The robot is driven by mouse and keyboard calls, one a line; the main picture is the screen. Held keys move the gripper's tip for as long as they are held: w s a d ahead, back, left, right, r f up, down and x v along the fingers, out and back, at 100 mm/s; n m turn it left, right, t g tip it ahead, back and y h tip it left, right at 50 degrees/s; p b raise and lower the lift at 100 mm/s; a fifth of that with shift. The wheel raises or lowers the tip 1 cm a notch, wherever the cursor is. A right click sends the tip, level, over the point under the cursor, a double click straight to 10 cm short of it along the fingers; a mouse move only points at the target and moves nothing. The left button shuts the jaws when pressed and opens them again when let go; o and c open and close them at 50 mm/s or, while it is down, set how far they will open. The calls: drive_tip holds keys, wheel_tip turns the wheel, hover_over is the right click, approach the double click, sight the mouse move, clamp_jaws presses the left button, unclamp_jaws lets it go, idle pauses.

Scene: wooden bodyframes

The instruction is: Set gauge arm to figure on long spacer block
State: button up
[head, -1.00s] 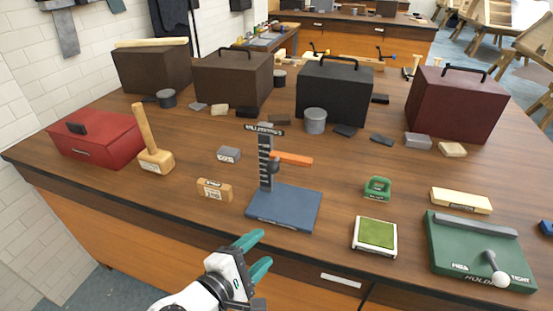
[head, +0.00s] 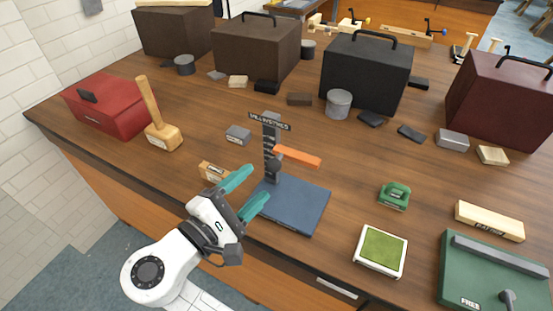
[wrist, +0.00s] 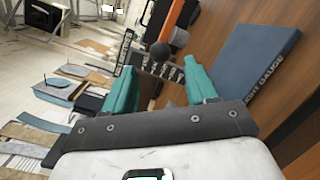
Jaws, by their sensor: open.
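The height gauge has a blue base (head: 297,208), an upright scale column (head: 269,150) marked in millimetres, an orange arm (head: 297,156) and a dark round knob (head: 275,165). The arm sits partway up the column and points right. A wooden block (head: 208,171) with a label lies left of the gauge, partly hidden by my gripper; its label is too small to read. My gripper (head: 251,189) is open and empty, just in front and left of the gauge. In the wrist view the knob (wrist: 160,52) and scale lie ahead, between the teal fingers (wrist: 161,88).
A grey block (head: 237,137) and a mallet (head: 162,133) stand left of the gauge. A green pad (head: 381,250), a small green handled item (head: 394,196) and a green fixture (head: 480,275) lie right. Large cases line the back.

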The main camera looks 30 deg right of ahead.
sight(274, 166)
drive_tip(key=p+x, duration=0.1)
drive_tip(key=x, duration=0.6)
drive_tip(key=shift+w+d, duration=0.15)
drive_tip(key=shift+d, duration=0.1)
clamp_jaws()
idle(0.4)
